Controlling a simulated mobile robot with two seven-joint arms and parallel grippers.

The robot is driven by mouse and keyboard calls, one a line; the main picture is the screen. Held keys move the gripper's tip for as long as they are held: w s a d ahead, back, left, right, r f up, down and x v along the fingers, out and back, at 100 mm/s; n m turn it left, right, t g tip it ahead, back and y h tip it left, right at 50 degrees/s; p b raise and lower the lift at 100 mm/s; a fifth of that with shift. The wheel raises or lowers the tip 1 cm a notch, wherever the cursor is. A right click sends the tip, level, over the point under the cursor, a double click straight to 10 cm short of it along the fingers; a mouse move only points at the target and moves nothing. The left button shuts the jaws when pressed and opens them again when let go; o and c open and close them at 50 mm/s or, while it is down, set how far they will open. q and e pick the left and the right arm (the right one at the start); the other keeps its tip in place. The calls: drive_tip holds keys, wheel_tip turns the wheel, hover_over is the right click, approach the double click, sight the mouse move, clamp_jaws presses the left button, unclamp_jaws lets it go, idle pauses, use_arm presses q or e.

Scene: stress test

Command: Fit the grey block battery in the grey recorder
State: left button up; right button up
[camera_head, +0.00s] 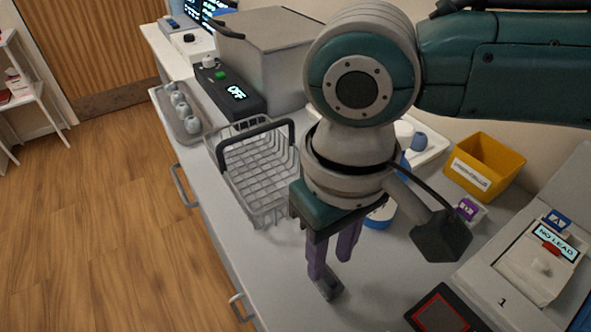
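My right gripper (331,266) comes down over the counter, its two purple fingers apart. A small dark grey block (329,288), perhaps the grey block battery, shows at the fingertips, low over or on the counter. It meets the nearer finger in the picture; I cannot tell whether it is gripped. A light grey device with a "NO LEAD" display (555,243), perhaps the grey recorder, lies at the right on a pale panel marked "1". My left gripper is not in view.
A wire basket (262,182) with a dark handle stands left of my gripper. A yellow bin (482,166) stands behind right. A dark red-bordered pad (440,314) lies at the front right. A tray (168,125) with several small cups is far left. My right arm hides part of the counter.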

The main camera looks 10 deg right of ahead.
sight(327, 274)
drive_tip(key=shift+f+b, duration=0.45)
drive_tip(key=shift+f, duration=1.1)
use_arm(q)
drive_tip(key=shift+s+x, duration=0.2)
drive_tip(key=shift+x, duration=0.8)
use_arm(e)
drive_tip(key=shift+c, duration=0.6)
clamp_jaws()
drive_tip(key=shift+r, duration=0.1)
wheel_tip(327, 274, up, 6)
drive_tip(key=p, duration=0.8)
drive_tip(key=shift+r, duration=0.15)
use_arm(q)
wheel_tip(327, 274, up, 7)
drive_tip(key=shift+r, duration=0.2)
use_arm(e)
drive_tip(key=shift+f, duration=0.2)
